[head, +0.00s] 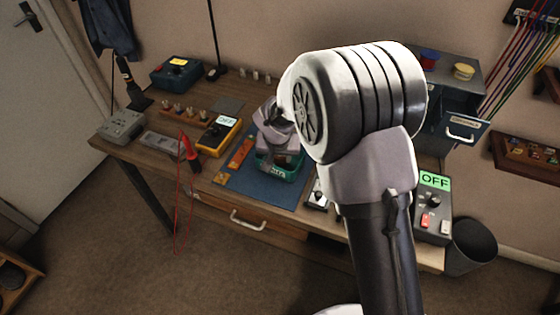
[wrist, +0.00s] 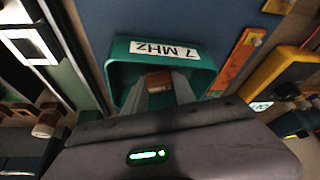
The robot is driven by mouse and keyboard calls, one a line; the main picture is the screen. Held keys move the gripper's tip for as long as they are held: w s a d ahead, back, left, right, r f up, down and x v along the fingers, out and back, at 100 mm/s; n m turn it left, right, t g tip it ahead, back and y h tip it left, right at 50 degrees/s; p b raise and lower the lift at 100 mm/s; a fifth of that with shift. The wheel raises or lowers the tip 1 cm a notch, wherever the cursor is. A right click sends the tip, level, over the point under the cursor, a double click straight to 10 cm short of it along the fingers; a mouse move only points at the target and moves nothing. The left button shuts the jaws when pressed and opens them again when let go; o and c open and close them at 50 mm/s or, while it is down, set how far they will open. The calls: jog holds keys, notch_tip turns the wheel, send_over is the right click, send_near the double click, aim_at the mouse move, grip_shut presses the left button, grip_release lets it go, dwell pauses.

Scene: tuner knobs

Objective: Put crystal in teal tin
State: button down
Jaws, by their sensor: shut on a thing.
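The teal tin (wrist: 122,62) is an open box with a white "7 MHz" label, upside down in the wrist view. In the head view the tin (head: 262,163) sits on the blue mat, partly hidden by my arm. My gripper (wrist: 159,94) points down over the tin's opening, its fingertips within the rim's outline. It is shut on a small reddish-brown block, seemingly the crystal (wrist: 158,79). Most of the block is hidden between the fingers. I cannot tell whether it touches the tin's floor. In the head view my gripper (head: 276,152) is right at the tin.
The blue mat (head: 240,186) lies under the tin. An orange strip (head: 239,154) and a yellow meter (head: 219,137) stand to its left. A red probe (head: 188,148) hangs at the bench edge. A grey box with an "OFF" display (head: 434,182) stands to the right.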

jog(key=shift+f, duration=0.1)
jog(key=shift+f, duration=0.2)
jog(key=c, duration=1)
grip_release()
jog(key=shift+r, duration=0.1)
